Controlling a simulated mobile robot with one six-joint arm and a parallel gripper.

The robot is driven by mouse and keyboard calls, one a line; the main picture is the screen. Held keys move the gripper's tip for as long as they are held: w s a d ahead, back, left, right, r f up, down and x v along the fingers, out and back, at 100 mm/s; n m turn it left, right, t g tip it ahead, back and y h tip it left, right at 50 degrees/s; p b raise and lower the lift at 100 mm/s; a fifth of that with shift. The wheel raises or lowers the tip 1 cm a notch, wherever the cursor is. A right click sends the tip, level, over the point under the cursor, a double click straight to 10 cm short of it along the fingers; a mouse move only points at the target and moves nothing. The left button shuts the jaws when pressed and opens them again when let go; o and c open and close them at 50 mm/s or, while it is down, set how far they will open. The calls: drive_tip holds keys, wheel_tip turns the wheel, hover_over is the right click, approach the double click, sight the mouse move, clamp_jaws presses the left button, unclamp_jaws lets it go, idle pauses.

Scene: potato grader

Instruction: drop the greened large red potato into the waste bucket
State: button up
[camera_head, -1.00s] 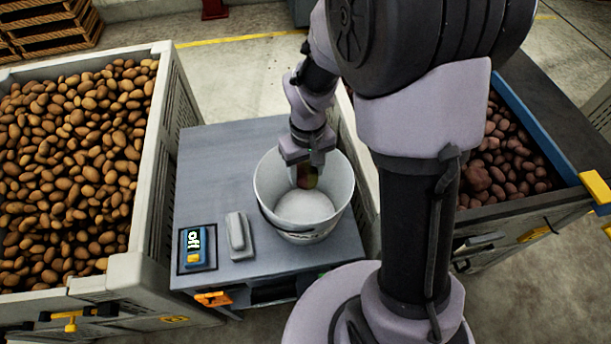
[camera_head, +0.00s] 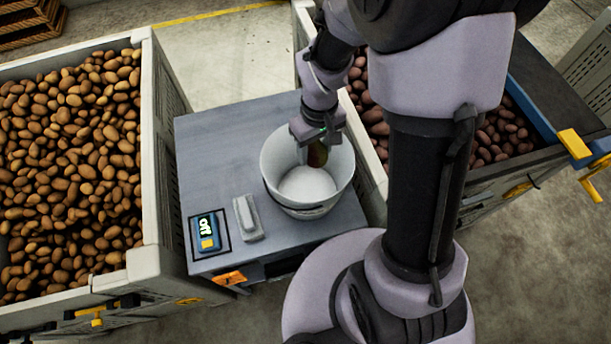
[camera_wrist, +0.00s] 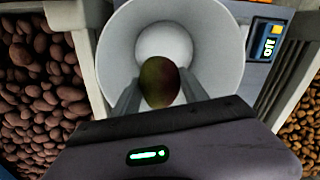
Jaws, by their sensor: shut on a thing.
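The greened large red potato (camera_wrist: 160,82) shows dark red with a green tinge in the wrist view, between the fingers of my gripper (camera_wrist: 158,92). My gripper is shut on it. In the head view the potato (camera_head: 317,154) hangs below my gripper (camera_head: 316,148), over the far part of the white waste bucket (camera_head: 335,190). The bucket stands on the grey table, and its inner floor looks empty. In the wrist view the bucket (camera_wrist: 115,60) opens beneath the potato. How far the potato is from the bucket's wall cannot be told.
The grey table (camera_head: 225,140) carries a scale display (camera_head: 206,235) and a grey block (camera_head: 247,218). A crate of brown potatoes (camera_head: 150,150) stands at left, and a crate of red potatoes (camera_head: 370,185) at right, close to the table. The table's far left is clear.

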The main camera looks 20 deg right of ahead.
drive_tip(key=shift+r, duration=0.1)
drive_tip(key=o, duration=1.6)
wheel_tip(320, 180, up, 18)
drive_tip(key=p, duration=0.5)
drive_tip(key=shift+d+f, duration=0.15)
drive_tip(key=shift+f, duration=0.1)
drive_tip(key=s+a+f+m+t+y+b, duration=0.1)
drive_tip(key=s+a+f+m+t+b, duration=0.1)
drive_tip(key=s+b, duration=0.4)
drive_tip(key=s+a+f+m+t+b, duration=0.2)
drive_tip(key=s+f+m+b, duration=0.3)
drive_tip(key=b, duration=0.6)
drive_tip(key=shift+s+a+f+t+y, duration=0.15)
drive_tip(key=shift+s+t+y, duration=0.25)
drive_tip(key=shift+s+t, duration=0.4)
